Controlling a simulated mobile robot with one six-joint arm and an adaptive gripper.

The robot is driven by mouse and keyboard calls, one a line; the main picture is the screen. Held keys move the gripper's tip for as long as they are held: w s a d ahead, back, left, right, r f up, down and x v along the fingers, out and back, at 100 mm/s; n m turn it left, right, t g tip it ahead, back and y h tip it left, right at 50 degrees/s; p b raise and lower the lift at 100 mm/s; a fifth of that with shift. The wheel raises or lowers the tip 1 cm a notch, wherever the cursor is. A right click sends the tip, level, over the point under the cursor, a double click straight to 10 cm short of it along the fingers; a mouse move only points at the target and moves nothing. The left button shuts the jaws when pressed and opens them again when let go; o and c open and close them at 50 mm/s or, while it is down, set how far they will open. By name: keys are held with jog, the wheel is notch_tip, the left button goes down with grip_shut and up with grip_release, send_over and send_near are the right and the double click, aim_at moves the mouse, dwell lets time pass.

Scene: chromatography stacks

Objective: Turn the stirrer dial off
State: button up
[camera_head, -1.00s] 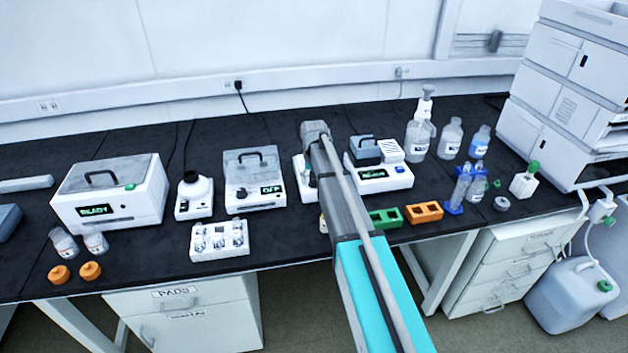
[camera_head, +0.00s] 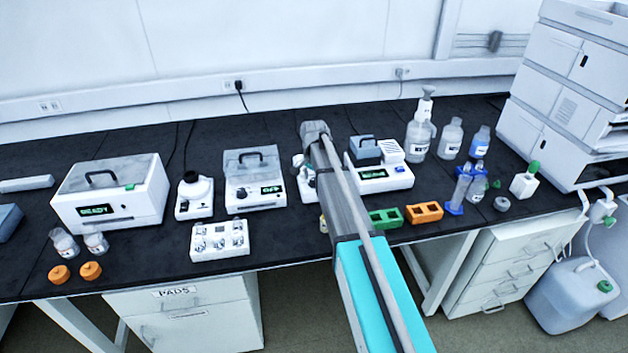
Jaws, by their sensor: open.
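A small white device, which looks like the stirrer (camera_head: 307,193), stands on the black bench between the box with the lidded top and the unit with the grey block. My forearm crosses in front and hides most of it, including any dial. A green-lit display edge shows on its front. A small grey part beside my arm, over the device's left side, seems to be my gripper (camera_head: 298,161). The rest of the gripper is hidden behind the arm. It is open, and I cannot tell whether it touches the device.
A lidded box with a display (camera_head: 255,193) stands close on the left. A white unit with a grey block (camera_head: 385,182) stands close on the right. A vial tray (camera_head: 219,253), a green rack (camera_head: 385,219) and an orange rack (camera_head: 423,213) lie along the front.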

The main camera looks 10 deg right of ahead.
aim_at(314, 180)
jog(key=shift+r+p, duration=7.1)
jog(key=shift+p, duration=0.05)
jog(key=s+f+n+b, duration=0.2)
jog(key=s+n, duration=0.1)
jog(key=s, duration=0.6)
jog(key=s+f+n+b, duration=0.2)
jog(key=s+n, duration=0.1)
jog(key=s, duration=0.7)
jog(key=s+a+f+n+b, duration=0.1)
jog(key=s+f+n+b, duration=0.1)
jog(key=s, duration=0.8)
jog(key=shift+f+n, duration=0.2)
jog(key=shift+n, duration=0.7)
jog(key=shift+s+a, duration=0.1)
